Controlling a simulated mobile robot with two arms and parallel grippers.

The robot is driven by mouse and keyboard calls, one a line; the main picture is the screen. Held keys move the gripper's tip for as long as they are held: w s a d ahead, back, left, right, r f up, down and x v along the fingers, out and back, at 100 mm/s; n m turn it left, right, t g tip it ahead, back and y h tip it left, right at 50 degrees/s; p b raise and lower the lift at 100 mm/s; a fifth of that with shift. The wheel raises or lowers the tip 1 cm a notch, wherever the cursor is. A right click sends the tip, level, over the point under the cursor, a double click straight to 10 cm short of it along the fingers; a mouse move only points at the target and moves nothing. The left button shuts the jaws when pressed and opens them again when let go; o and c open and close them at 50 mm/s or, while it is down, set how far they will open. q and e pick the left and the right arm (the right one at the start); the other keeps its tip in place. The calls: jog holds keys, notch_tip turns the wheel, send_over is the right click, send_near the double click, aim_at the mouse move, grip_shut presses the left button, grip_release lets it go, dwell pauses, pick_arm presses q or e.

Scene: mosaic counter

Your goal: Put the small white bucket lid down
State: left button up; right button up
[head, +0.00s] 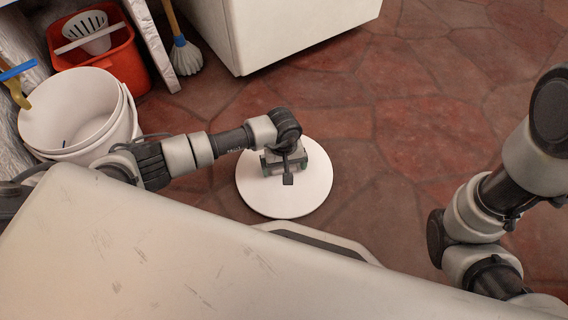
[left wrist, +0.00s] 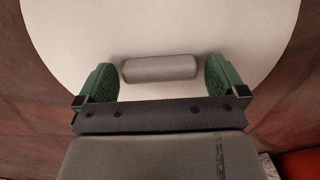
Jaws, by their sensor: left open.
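The white bucket lid (head: 308,192) is a round flat disc that appears to lie on the red stone floor, in the middle of the head view. It fills most of the left wrist view (left wrist: 70,35), with a grey bar handle (left wrist: 160,68) on top. My left gripper (head: 284,165) is directly over the lid. In the left wrist view its green fingers (left wrist: 158,80) stand open, one on each side of the handle, with small gaps at both ends. My arm and gripper cover part of the lid in the head view. My right gripper is out of view; only arm links show.
A white bucket (head: 68,110) without a lid stands at the left. Behind it is a red bucket (head: 122,62) holding a white slotted piece. A mop or brush (head: 185,57) and a white cabinet (head: 270,35) stand at the back. The floor right of the lid is clear.

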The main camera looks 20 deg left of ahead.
pick_arm(q)
notch_tip(320, 180, up, 12)
jog(key=p, duration=0.8)
jog(key=shift+w+a+p, duration=0.2)
jog(key=shift+w+p, duration=0.15)
jog(key=shift+r, duration=0.15)
